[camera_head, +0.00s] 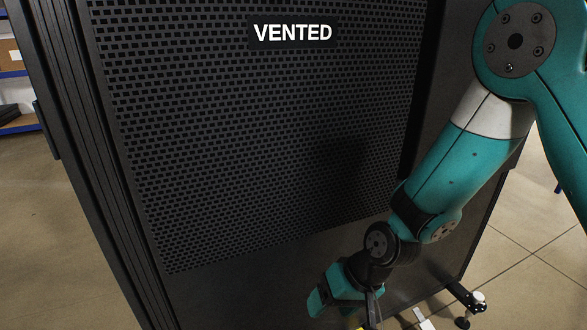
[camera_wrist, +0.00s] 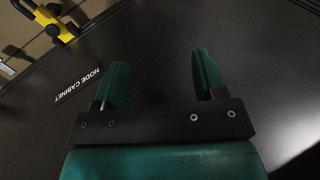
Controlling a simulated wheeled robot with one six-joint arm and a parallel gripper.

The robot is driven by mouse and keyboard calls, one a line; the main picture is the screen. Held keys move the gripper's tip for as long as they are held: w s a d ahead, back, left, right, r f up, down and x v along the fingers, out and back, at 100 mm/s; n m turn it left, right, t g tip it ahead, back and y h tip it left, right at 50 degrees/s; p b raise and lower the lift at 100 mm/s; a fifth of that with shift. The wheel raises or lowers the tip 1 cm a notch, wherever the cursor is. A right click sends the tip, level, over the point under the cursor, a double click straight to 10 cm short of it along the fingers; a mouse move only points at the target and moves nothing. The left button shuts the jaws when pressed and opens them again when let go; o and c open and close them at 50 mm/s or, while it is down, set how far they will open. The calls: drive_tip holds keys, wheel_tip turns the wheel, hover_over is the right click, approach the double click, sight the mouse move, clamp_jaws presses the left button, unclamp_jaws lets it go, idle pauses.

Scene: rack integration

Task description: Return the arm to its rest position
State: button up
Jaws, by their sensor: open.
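My arm (camera_head: 465,165) reaches from the upper right of the head view down to the lower middle, in front of a black cabinet. It is bent, with the wrist low near the bottom edge of the picture. My gripper shows in the wrist view (camera_wrist: 161,75) with its two teal fingers apart and nothing between them. A dark panel with the label NODE CABINET (camera_wrist: 77,89) lies beyond the fingers. I cannot tell how far the fingers are from it.
The cabinet's perforated door (camera_head: 270,120), with a VENTED sign (camera_head: 292,32), fills most of the head view. Shelving (camera_head: 14,85) stands at the far left. A yellow object (camera_wrist: 52,20) is at the wrist view's upper left. Tiled floor (camera_head: 535,265) is open at the right.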

drive_tip(key=s+d+r+n+p, duration=0.1)
drive_tip(key=s+d+r+p, duration=0.15)
drive_tip(key=s+r, duration=0.45)
drive_tip(key=s+d+r+n+h+p, duration=0.1)
drive_tip(key=s+d+r+n, duration=0.15)
drive_tip(key=r, duration=0.85)
drive_tip(key=s+d+r+n+p, duration=0.1)
drive_tip(key=s+d+r+p, duration=0.15)
drive_tip(key=s+r, duration=0.5)
wheel_tip(320, 180, up, 38)
drive_tip(key=w+p, duration=0.2)
drive_tip(key=p, duration=3.4)
drive_tip(key=shift+r, duration=0.25)
